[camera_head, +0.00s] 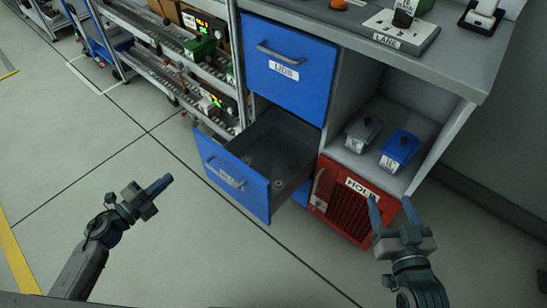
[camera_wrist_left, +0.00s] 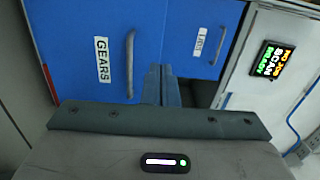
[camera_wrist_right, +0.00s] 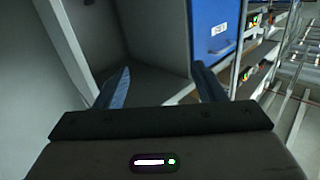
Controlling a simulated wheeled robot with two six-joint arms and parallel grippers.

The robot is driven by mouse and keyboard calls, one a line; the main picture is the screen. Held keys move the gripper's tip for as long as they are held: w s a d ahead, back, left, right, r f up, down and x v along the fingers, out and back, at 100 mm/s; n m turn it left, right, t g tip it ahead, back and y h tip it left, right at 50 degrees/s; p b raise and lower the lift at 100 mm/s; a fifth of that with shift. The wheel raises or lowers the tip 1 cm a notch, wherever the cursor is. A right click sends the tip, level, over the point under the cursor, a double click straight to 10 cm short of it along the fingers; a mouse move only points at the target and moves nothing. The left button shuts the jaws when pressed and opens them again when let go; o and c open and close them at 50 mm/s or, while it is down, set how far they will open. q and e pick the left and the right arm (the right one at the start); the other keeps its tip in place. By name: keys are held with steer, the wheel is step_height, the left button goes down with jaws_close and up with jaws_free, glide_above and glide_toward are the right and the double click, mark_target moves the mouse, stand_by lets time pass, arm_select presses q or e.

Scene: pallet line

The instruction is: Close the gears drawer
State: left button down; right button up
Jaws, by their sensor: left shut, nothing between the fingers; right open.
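The gears drawer (camera_head: 233,180) is pulled well out of the workbench, with a blue front, a grey handle and an open grey tray behind. Its front, labelled GEARS, fills much of the left wrist view (camera_wrist_left: 75,50). Small parts lie in the tray, too small to tell apart. My left gripper (camera_head: 163,185) is shut and empty, in front of the drawer and to its left; its fingers point toward the drawer front, apart from it in the head view. My right gripper (camera_head: 391,208) is open and empty, in front of the red-fronted compartment and open shelf.
The lids drawer (camera_head: 289,70) above is shut. A grey and a blue box-like item (camera_head: 400,150) stand on the open shelf. A red slatted bin (camera_head: 345,205) is below it. A roller rack (camera_head: 165,55) stands to the left. The floor in front is clear.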

arm_select(q)
glide_toward(213, 146)
steer(key=shift+m, duration=0.3)
steer(key=x, duration=0.6)
steer(key=shift+a, duration=0.15)
steer(key=shift+w+d, duration=0.3)
steer(key=shift+w, duration=0.15)
arm_select(e)
steer(key=shift+s+f, duration=0.25)
steer(key=shift+s, duration=0.25)
